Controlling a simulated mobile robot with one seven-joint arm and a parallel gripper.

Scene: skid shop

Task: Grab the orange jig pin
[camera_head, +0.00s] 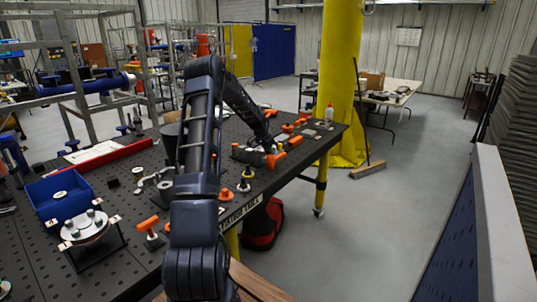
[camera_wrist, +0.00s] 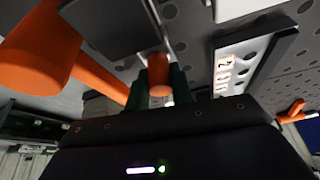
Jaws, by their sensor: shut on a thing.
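The orange jig pin (camera_wrist: 158,75) shows in the wrist view as a short orange cylinder between two dark green fingers. My gripper (camera_wrist: 160,85) is shut on it. The pin's far end is hidden or too dark to make out. In the head view my gripper (camera_head: 264,146) is low over the far part of the black perforated table (camera_head: 130,262), among several orange-handled parts. I cannot tell there which orange piece is the held pin.
A large orange part (camera_wrist: 40,40) lies close left of the fingers in the wrist view. A labelled plate (camera_wrist: 235,65) is to the right. In the head view, a blue bin (camera_head: 58,213) and a round metal fixture (camera_head: 85,227) stand at the near left. A yellow column (camera_head: 344,80) rises beyond the table.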

